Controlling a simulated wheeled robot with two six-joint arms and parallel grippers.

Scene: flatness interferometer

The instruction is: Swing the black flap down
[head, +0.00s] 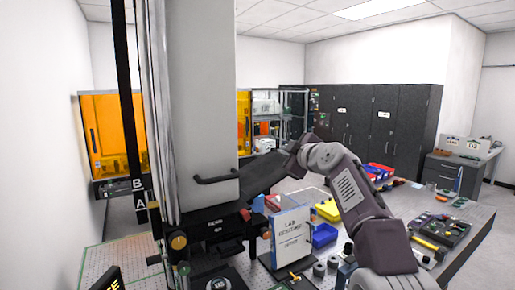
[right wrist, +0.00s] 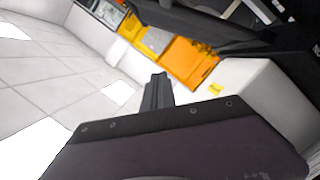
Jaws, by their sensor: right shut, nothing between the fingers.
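The black flap (head: 262,174) sticks out from the right side of the tall pale grey instrument housing (head: 205,90), slanting up to the right. My right gripper (head: 291,148) is at the flap's upper right end, and my wrist partly covers that area. Whether they touch is unclear. In the right wrist view the fingers of my right gripper (right wrist: 158,90) are shut together with nothing between them. A dark panel, probably the flap (right wrist: 195,32), crosses the top of that view beyond the fingertips. My left gripper is not in view.
A dark handle (head: 216,179) sits on the housing front. Below stand a white lab sign (head: 291,232), a blue bin (head: 324,235) and a yellow bin (head: 329,210). A tool tray (head: 440,230) lies on the bench at right. Black cabinets (head: 385,120) line the back.

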